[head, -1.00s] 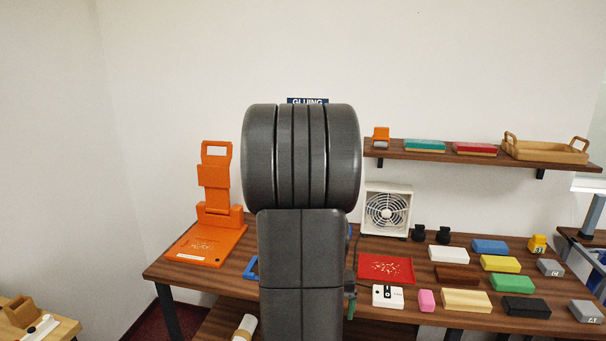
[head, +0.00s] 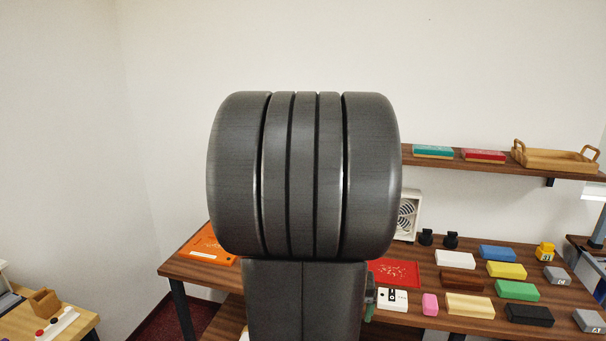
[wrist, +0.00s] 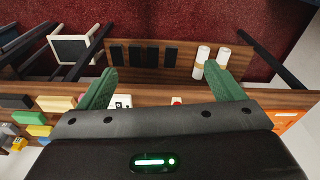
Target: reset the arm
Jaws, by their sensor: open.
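My gripper (wrist: 160,88) shows in the wrist view with its two green fingers spread wide apart and nothing between them. It is above the front edge of the wooden counter (wrist: 150,98), with the lower shelf and the dark red floor beyond.
The counter (head: 190,268) holds a red tray (head: 394,272), a fan (head: 407,214), an orange stand (head: 205,246) and several coloured blocks. A wall shelf (head: 485,166) carries a basket (head: 555,158).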

